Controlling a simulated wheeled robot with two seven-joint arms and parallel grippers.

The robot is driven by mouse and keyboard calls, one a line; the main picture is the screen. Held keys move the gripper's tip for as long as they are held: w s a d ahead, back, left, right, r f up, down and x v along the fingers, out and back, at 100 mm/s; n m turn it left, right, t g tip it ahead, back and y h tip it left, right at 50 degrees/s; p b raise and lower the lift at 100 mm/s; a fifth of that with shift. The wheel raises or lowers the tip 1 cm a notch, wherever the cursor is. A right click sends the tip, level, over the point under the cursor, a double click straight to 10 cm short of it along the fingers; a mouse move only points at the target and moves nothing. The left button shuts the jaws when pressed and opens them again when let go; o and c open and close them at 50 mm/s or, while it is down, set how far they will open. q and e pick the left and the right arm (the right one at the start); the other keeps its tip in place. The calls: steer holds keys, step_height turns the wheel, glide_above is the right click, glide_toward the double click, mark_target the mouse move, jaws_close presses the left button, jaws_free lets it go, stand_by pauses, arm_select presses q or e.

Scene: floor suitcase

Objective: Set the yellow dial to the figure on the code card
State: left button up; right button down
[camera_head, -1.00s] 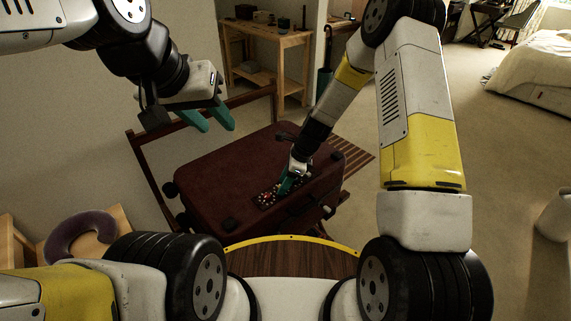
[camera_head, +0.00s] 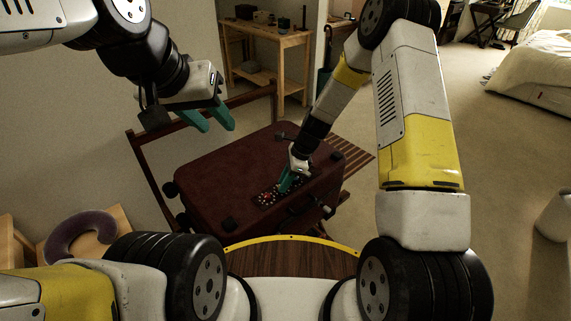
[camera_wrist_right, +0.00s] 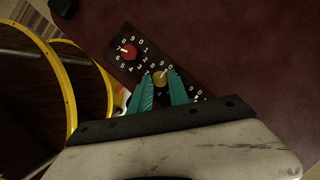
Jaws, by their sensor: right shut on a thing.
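The dark red suitcase (camera_head: 225,175) lies flat, with a black dial panel (camera_head: 266,198) near its front edge. In the right wrist view the yellow dial (camera_wrist_right: 160,77) sits between the teal fingertips of my right gripper (camera_wrist_right: 161,82), which is shut on it. A white mark on the dial points to the upper right; the figure it meets is too small to tell. A red dial (camera_wrist_right: 128,50) with white figures around it is beside it, up and left. More figures show right of the fingers; any dial there is hidden. My left gripper (camera_head: 219,121) is open and empty above the suitcase's back left. I cannot make out a code card.
The suitcase rests on a wooden slatted rack (camera_head: 352,160). A chair with a grey neck pillow (camera_head: 75,236) stands at the left. A wooden shelf (camera_head: 268,52) is behind, and a bed (camera_head: 535,70) is far right. Open carpet lies to the right.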

steer(key=n, duration=0.1)
steer(key=n+g, duration=0.1)
steer(key=n, duration=0.1)
steer(key=n+g, duration=0.1)
steer(key=n, duration=0.1)
steer(key=shift+w+a+h, duration=0.1)
steer(key=shift+w+h, duration=0.2)
steer(key=shift+h, duration=0.1)
steer(key=n+g+h, duration=0.1)
steer(key=n, duration=0.3)
steer(key=shift+w+a+n, duration=0.1)
steer(key=shift+w+n, duration=0.05)
steer(key=shift+n, duration=0.25)
steer(key=n, duration=0.1)
steer(key=n+h, duration=0.1)
steer(key=n, duration=0.1)
steer(key=n+g+h, duration=0.1)
steer(key=n, duration=0.1)
steer(key=shift+a, duration=0.25)
steer(key=n, duration=0.2)
steer(key=n+h, duration=0.1)
steer(key=n, duration=0.1)
steer(key=shift+a+n+h, duration=0.15)
steer(key=shift+n+h, duration=0.15)
steer(key=shift+n, duration=0.3)
steer(key=c, duration=1.2)
jaws_free()
steer(key=shift+c, duration=0.2)
